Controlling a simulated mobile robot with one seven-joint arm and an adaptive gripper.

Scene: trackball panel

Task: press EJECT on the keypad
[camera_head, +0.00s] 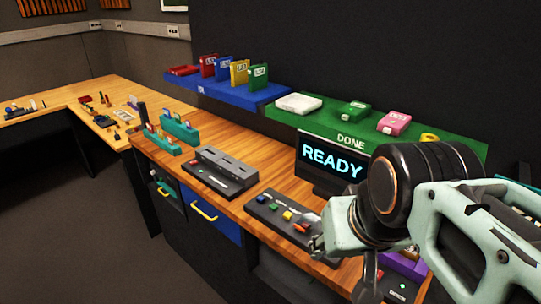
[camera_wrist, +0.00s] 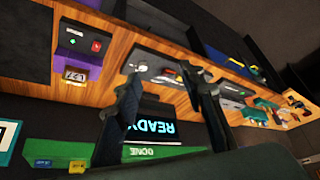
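The dark keypad panel (camera_head: 262,206) lies on the wooden bench in front of the monitor. The button labels are too small to read, so I cannot tell which is EJECT. My gripper (camera_head: 316,246) is over the right end of the panel and hides part of it; contact cannot be told. In the wrist view, which is upside down, my gripper's two dark fingers (camera_wrist: 162,62) stand apart with nothing held between them. Part of the dark panel (camera_wrist: 148,65) shows between and beyond them.
The monitor (camera_head: 331,160) reads READY behind the panel. A slotted grey unit (camera_head: 220,172) stands to the left. A purple block (camera_head: 405,265) is to the right of my gripper. A green shelf (camera_head: 300,122) marked DONE and a blue shelf (camera_head: 215,90) hold small boxes.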

